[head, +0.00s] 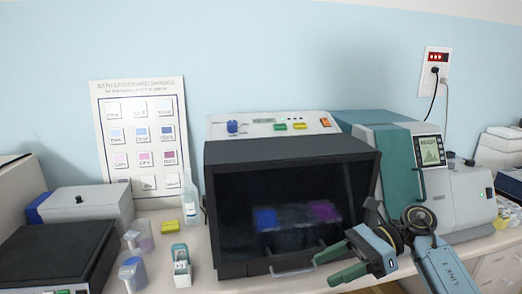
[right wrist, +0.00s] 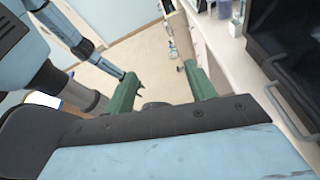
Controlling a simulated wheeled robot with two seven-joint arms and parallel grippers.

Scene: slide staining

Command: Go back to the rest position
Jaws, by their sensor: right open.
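My right gripper (head: 338,262) is in front of the lower right part of the dark-fronted staining machine (head: 290,215), near its handle (head: 292,270). Its green fingers are apart with nothing between them. They also show in the right wrist view (right wrist: 160,88), with floor and the counter's side beyond them. The machine's dark door is down, and blue and purple shapes show dimly behind it. My left gripper is not in the head view.
A grey-green device (head: 455,200) with a screen stands to the right. A chart (head: 142,135) leans on the wall. Open floor (right wrist: 130,60) shows beside the counter.

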